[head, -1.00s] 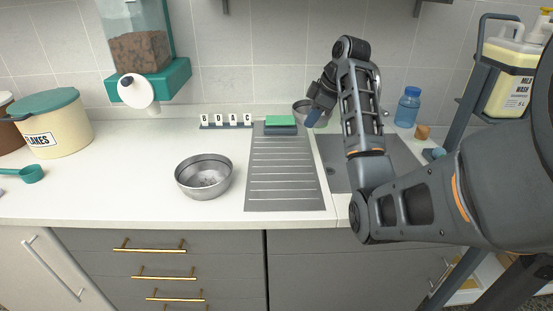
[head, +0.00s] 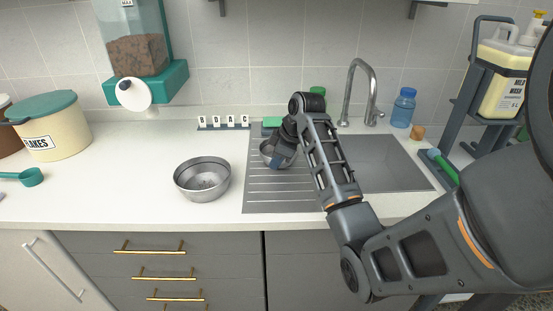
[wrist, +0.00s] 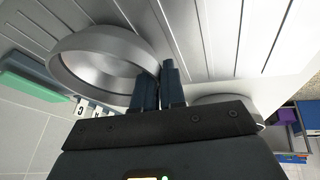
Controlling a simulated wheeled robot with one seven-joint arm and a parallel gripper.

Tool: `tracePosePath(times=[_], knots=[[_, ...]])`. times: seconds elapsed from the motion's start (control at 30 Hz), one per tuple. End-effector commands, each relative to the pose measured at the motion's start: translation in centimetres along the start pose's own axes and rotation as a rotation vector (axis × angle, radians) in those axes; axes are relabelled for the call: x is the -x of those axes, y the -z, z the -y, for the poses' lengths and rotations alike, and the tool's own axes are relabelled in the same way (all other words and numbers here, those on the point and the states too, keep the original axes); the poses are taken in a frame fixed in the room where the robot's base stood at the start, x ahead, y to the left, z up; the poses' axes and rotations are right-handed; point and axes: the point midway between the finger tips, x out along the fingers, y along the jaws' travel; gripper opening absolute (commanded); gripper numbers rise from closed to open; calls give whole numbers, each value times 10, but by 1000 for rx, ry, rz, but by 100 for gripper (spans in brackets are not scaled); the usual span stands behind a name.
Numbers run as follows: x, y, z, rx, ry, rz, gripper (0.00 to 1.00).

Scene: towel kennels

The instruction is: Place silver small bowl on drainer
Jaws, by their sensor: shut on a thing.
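The small silver bowl (head: 265,152) is over the far part of the grey ribbed drainer (head: 262,198), partly hidden behind my gripper (head: 278,161) in the head view. In the wrist view the small bowl (wrist: 75,62) is large, with its round opening facing the camera. My gripper (wrist: 160,84) is shut on its rim at the right side. The ribbed drainer (wrist: 215,35) fills the top of that view. I cannot tell whether the bowl touches the drainer.
A larger metal bowl (head: 203,190) stands on the counter left of the drainer. A green sponge (head: 271,121) and a row of letter tiles (head: 223,124) are behind. The sink (head: 385,165) and tap (head: 347,95) are right. The drainer's near part is clear.

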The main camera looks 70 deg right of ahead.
Motion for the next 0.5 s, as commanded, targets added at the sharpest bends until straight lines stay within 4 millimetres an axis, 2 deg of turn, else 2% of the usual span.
tracePosePath(times=[0.37, 0.4, 0.5], knots=[[-4, -2, 1, 0, -1, -1, 0], [-5, -2, 1, 0, -1, -1, 11], [-4, -2, 1, 0, -1, -1, 21]])
